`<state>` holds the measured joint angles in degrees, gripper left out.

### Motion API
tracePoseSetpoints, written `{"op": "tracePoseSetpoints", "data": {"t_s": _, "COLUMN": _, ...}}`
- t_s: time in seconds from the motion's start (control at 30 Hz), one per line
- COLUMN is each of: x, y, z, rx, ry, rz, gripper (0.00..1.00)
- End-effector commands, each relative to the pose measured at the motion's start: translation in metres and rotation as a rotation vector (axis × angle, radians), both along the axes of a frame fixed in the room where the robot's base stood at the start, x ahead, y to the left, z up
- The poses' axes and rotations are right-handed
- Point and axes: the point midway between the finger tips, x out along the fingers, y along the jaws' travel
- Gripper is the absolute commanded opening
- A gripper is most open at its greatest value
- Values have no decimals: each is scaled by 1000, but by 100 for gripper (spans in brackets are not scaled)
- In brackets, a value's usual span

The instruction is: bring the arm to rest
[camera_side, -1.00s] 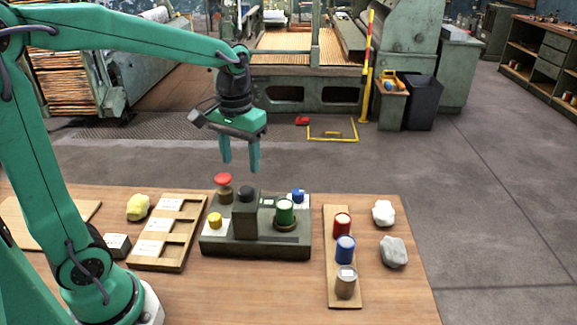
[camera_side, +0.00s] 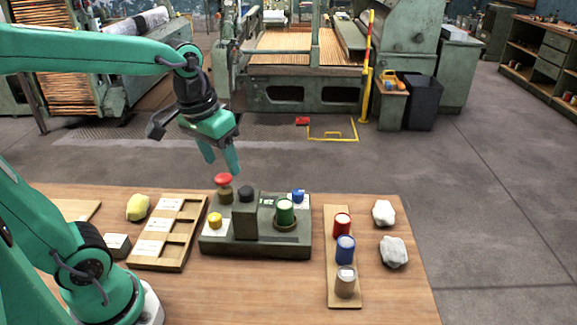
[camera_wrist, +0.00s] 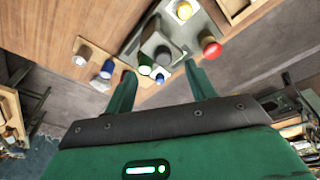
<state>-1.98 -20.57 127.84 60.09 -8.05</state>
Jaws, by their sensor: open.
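My gripper (camera_side: 221,162) is open and empty, with two green fingers pointing down. In the side view it hangs in the air above and just behind the red mushroom-shaped button (camera_side: 223,181) on the dark control block (camera_side: 256,238). The block also carries a yellow knob (camera_side: 215,220), a green cylinder (camera_side: 285,212), a blue part (camera_side: 298,196) and a dark post. In the wrist view the open fingers (camera_wrist: 160,87) show against the block (camera_wrist: 168,38), with the red button (camera_wrist: 210,47) beyond the right finger. Nothing lies between the fingertips in my grasp.
A slotted wooden tray (camera_side: 140,258), a yellow lump (camera_side: 138,207) and a grey block (camera_side: 117,245) are on the left. The wooden table's (camera_side: 400,300) front right is clear.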

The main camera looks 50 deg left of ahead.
Motion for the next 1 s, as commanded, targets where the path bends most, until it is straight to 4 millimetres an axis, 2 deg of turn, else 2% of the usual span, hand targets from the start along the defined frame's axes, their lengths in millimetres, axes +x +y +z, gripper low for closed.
{"op": "tracePoseSetpoints", "data": {"t_s": 0.3, "x": -39, "y": -7, "z": 4, "rx": 29, "ry": -166, "rz": -101, "gripper": 56}}
{"op": "tracePoseSetpoints", "data": {"t_s": 0.5, "x": -55, "y": -9, "z": 2, "rx": 46, "ry": -239, "rz": -147, "gripper": 56}}
{"op": "tracePoseSetpoints", "data": {"t_s": 1.0, "x": -61, "y": -10, "z": 0, "rx": 54, "ry": -270, "rz": -167, "gripper": 56}}
